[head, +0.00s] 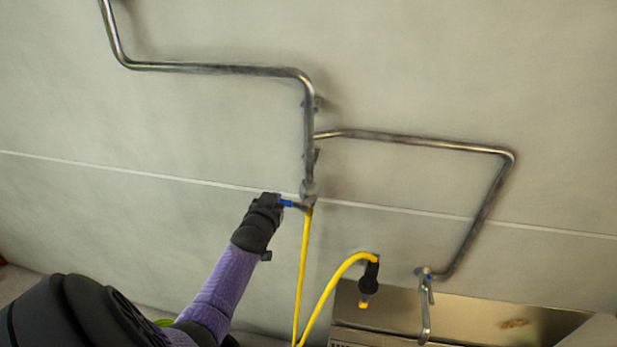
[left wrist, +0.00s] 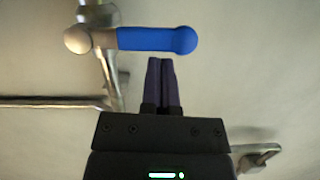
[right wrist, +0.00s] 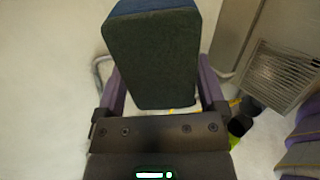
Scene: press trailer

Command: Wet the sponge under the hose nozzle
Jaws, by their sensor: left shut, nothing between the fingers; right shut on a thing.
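The valve's blue lever (head: 288,203) sits on the wall pipe, above the yellow hose (head: 304,260). My left gripper (head: 274,200) is at the lever's left end. In the left wrist view my left gripper (left wrist: 160,62) is shut and empty, its tips just short of the blue lever (left wrist: 157,39). The black hose nozzle (head: 369,278) points down over the metal sink (head: 470,322); no water shows. In the right wrist view my right gripper (right wrist: 162,80) is shut on the sponge (right wrist: 152,62), a thick block, dark green with a blue side. The head view does not show the right gripper or sponge.
Metal pipes (head: 220,69) run along the pale wall. A metal tap (head: 425,300) stands at the sink, right of the nozzle. The right wrist view shows a slatted metal panel (right wrist: 278,75) at right and pale floor at left.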

